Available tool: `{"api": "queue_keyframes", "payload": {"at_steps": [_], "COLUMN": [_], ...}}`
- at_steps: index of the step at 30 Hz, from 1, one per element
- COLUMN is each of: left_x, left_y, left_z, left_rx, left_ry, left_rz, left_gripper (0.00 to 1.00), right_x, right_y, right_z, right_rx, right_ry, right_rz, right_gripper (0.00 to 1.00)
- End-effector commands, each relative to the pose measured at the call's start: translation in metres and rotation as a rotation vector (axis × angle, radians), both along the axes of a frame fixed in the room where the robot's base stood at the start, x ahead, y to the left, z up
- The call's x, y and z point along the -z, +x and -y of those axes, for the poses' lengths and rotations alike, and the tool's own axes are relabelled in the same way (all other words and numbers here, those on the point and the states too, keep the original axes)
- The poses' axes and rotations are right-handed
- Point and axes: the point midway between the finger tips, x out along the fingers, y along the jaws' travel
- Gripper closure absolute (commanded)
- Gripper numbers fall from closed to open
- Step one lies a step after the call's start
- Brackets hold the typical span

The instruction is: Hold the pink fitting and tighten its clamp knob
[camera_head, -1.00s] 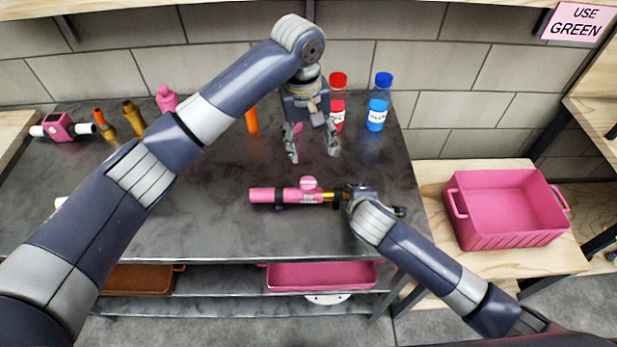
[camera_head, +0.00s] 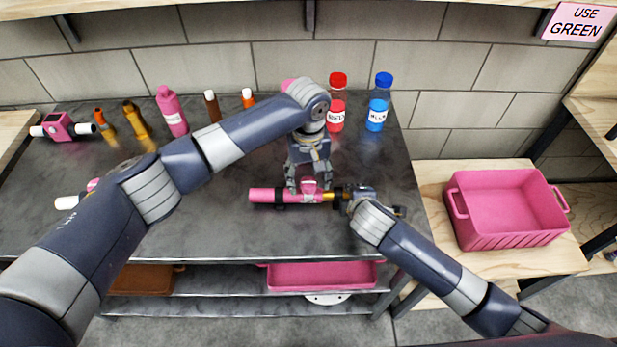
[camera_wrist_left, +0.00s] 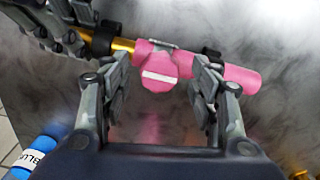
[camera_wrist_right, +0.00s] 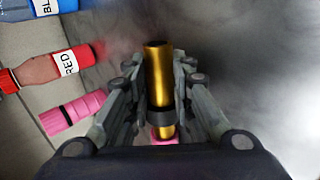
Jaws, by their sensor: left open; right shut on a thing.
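The pink fitting (camera_head: 265,195) lies level above the dark table, a pink cylinder with dark bands and a brass end. Its round pink clamp knob (camera_wrist_left: 159,72) has a white bar across its face. My left gripper (camera_head: 309,187) is over the knob; in the left wrist view its open fingers (camera_wrist_left: 160,95) stand on either side of the knob, apart from it. My right gripper (camera_head: 345,195) is shut on the brass end (camera_wrist_right: 157,80) of the fitting, as the right wrist view shows.
A red bottle (camera_head: 336,110) and a blue bottle (camera_head: 377,108) stand at the back right of the table. Pink, brown and orange bottles and brass parts stand at the back left. A pink bin (camera_head: 505,235) sits on the wooden bench at right. A sign reads USE GREEN (camera_head: 577,22).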

Motion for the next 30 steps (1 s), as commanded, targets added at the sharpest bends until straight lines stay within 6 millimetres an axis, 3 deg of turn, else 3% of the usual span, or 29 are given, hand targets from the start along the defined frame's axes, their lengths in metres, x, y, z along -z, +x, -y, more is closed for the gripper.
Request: {"api": "queue_keyframes", "payload": {"at_steps": [9, 15, 30], "left_x": [0.0024, 0.0022, 0.0025], "left_y": [-0.0001, -0.0001, -0.0006], "left_z": [0.0002, 0.0002, 0.0001], "left_rx": [0.000, 0.000, 0.094], "left_ry": [-0.001, 0.000, 0.000], "left_rz": [0.000, 0.000, -0.002], "left_gripper": [0.46, 0.89, 0.89], "right_x": [-0.0009, -0.0009, -0.0009], "right_y": [0.0005, 0.0005, 0.0005], "right_z": [-0.0004, -0.0004, -0.0002], "right_rx": [0.000, 0.000, 0.000], "right_ry": [0.001, 0.001, 0.001], "right_rz": [0.002, 0.002, 0.002], "right_gripper": [1.00, 1.00, 1.00]}}
